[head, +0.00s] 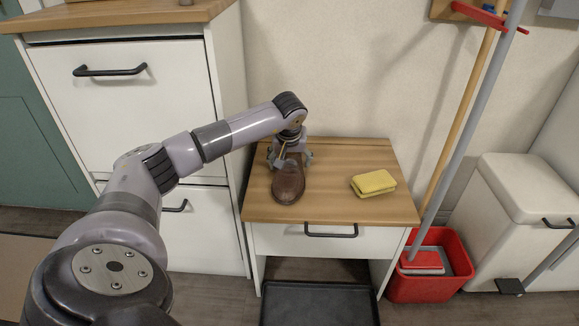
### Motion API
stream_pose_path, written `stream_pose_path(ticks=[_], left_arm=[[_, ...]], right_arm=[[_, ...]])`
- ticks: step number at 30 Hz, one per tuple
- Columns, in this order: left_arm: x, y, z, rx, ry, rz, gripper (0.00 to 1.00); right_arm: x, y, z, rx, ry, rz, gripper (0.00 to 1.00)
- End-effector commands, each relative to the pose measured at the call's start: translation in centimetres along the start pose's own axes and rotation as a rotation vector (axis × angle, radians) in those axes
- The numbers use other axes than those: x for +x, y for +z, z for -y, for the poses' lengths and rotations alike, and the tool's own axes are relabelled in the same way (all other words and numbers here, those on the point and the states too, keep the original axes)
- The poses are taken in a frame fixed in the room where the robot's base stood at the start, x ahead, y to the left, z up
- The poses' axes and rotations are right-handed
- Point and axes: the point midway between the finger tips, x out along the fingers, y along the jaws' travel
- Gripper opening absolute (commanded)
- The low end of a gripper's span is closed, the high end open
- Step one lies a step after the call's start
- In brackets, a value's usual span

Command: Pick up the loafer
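The brown loafer (288,187) lies on the wooden top of a small white cabinet (335,212), its toe towards me. My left gripper (290,160) is over the far end of the loafer, pointing down. Its fingers are spread apart, one to each side of the shoe. The gripper and wrist hide the loafer's far end, and I see no clear grip on it. My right gripper is not in view.
A yellow sponge (373,182) lies on the cabinet top, right of the loafer. A taller white drawer cabinet (120,110) stands left. A red bucket (430,265), upright poles (465,120) and a white bin (515,205) stand right. A dark tray (318,304) lies below.

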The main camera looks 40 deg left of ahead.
Motion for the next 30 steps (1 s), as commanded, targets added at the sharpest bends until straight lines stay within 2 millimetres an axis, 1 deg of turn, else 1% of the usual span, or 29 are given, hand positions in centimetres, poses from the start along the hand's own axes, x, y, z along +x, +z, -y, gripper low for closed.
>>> stream_pose_path(ticks=[1,2,20,26,30], left_arm=[[0.00,0.00,0.01,0.000,0.000,0.000,0.67],[0.00,0.00,0.02,0.000,0.000,0.000,0.65],[0.02,0.04,-0.04,0.000,0.001,0.000,0.25],[-0.03,-0.01,-0.06,-0.001,0.002,-0.001,0.25],[-0.47,-0.21,-0.07,-0.001,0.002,-0.001,0.25]], right_arm=[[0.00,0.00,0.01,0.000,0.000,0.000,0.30],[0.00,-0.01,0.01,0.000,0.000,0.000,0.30],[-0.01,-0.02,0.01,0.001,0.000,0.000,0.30],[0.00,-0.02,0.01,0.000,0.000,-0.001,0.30],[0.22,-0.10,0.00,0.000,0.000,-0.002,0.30]])
